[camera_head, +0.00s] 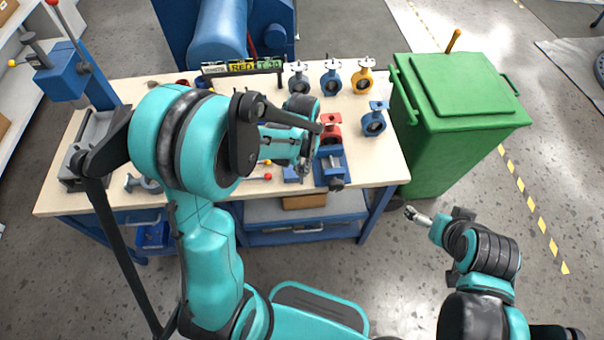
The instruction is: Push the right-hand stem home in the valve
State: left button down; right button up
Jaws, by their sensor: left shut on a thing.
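A red valve (331,127) sits upright at the blue vise (331,168) near the front right of the workbench. My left arm reaches across the bench from the left. My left gripper (306,163) is beside the valve and vise, on their left. It is shut on a small part, mostly hidden by the fingers and too small to identify. The right-hand stem and its seat in the valve cannot be made out. My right gripper (413,215) is over the floor, right of the bench and away from the valve. Its finger opening is too small to judge.
Grey (299,80), blue (332,78) and yellow (363,77) valves stand along the back of the workbench (385,165). Another blue valve (374,122) stands at right. A green bin (455,115) adjoins the bench's right end. A blue press (65,75) stands at left.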

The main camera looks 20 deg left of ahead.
pick_arm(q)
jog(key=shift+r+p, duration=2.35)
jog(key=shift+r, duration=1.1)
